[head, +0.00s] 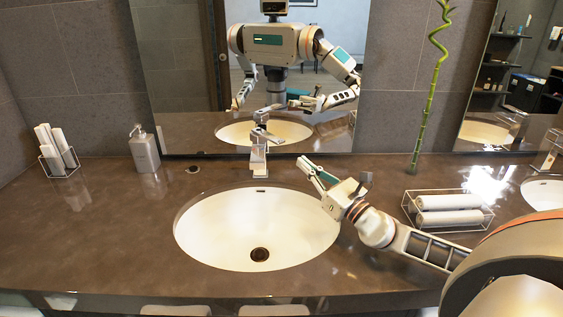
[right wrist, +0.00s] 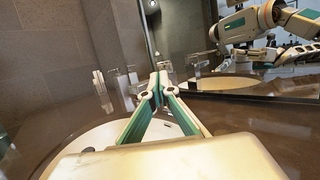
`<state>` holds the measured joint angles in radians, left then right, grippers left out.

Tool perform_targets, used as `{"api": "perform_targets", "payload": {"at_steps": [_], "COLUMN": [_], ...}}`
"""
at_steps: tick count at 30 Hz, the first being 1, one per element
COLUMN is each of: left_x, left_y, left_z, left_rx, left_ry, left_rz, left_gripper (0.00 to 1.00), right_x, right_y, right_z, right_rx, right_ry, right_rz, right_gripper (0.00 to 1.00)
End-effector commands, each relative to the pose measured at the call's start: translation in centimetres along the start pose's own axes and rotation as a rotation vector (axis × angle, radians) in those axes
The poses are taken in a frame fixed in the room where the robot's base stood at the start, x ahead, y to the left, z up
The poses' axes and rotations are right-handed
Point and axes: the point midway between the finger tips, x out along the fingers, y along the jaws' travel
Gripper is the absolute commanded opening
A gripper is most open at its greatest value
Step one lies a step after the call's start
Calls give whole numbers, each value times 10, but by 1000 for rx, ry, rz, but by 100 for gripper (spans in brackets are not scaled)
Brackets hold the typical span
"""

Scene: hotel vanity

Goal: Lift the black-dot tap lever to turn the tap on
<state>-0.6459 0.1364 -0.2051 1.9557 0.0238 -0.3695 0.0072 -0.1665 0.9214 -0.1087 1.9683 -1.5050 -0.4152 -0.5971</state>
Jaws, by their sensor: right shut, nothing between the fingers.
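The tap (head: 259,158) is a pale metal fixture standing upright behind the sink, in front of the mirror. Its lever (head: 264,136) is at the top; I cannot make out a black dot on it. My right gripper (head: 303,161) is shut and empty, over the back right of the sink. Its fingertips are to the right of the tap and apart from it. In the right wrist view the closed fingertips (right wrist: 160,78) point toward the tap (right wrist: 166,67), which they partly hide. My left gripper shows only as a mirror reflection.
The oval sink (head: 215,240) is empty. A soap dispenser (head: 145,150) and a wire holder of rolled towels (head: 57,155) stand to the left. A wire basket of towels (head: 447,211) and a bamboo stalk (head: 424,120) are to the right. The mirror (head: 190,60) rises behind the tap.

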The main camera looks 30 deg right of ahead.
Motion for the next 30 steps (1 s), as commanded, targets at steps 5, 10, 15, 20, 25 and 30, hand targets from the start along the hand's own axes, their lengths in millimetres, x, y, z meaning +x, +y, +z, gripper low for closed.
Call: {"api": "perform_targets", "payload": {"at_steps": [5,10,15,20,25,30], "left_x": [3,3,5,5,3,0], "left_y": [8,8,6,5,5,4], "left_z": [22,11,5,5,4,2], "left_rx": [5,0,-1,-1,-1,-2], "left_ry": [-20,-1,8,7,3,0], "left_rz": [14,12,8,8,8,8], "left_gripper": [47,47,47,47,47,47], "right_x": [-6,-5,-5,0,17,42], "right_y": [0,0,-1,-1,-1,-1], "right_z": [-22,-21,-20,-20,-18,-18], "right_rx": [2,2,2,1,3,2], "right_ry": [14,13,13,11,9,8], "right_rz": [-1,-1,-1,-2,-3,-2], "right_gripper": [0,0,0,0,0,0]}}
